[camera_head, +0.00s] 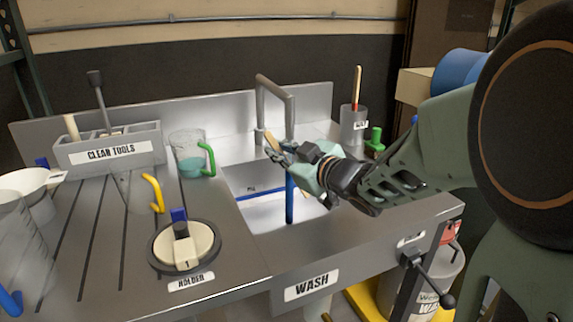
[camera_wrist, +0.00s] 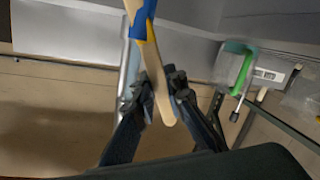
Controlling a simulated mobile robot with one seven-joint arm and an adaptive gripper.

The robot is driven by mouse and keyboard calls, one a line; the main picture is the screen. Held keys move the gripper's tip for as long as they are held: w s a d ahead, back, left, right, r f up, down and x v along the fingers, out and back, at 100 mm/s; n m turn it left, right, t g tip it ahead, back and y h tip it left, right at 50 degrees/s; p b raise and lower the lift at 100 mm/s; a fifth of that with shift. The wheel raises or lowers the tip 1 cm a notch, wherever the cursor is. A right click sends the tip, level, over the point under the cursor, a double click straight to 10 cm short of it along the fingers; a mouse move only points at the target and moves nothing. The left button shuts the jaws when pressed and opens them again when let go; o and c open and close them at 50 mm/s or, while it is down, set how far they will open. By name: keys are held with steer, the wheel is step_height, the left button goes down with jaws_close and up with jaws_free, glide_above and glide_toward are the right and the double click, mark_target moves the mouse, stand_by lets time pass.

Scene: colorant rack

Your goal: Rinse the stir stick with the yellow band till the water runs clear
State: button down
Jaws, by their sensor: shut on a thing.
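The wooden stir stick (camera_wrist: 157,85) has a yellow band and blue colour on its far part in the wrist view. My gripper (camera_wrist: 165,95) is shut on its bare wooden part. In the head view my gripper (camera_head: 290,155) is over the sink basin (camera_head: 250,182), close to the grey tap (camera_head: 290,105). The stick's wooden end (camera_head: 271,141) points up out of the fingers. A blue length (camera_head: 290,200) hangs below them into the basin. The yellow band is mostly hidden in the head view. I cannot tell whether water is running.
A grey cup (camera_head: 348,128) with a red-banded stick stands right of the tap. A green-handled beaker (camera_head: 187,160) stands left of the basin. The CLEAN TOOLS rack (camera_head: 75,158) and round holder (camera_head: 163,262) are further left. A lever (camera_head: 430,280) is at the front right.

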steer(key=shift+w+a, duration=0.1)
steer(key=shift+a, duration=0.05)
steer(key=shift+s+d, duration=0.3)
steer(key=shift+d, duration=0.2)
steer(key=shift+a, duration=0.1)
stand_by(0.3)
steer(key=shift+w+a, duration=0.3)
steer(key=shift+a, duration=0.1)
steer(key=shift+s+d, duration=0.3)
steer(key=shift+d, duration=0.2)
steer(key=shift+a, duration=0.1)
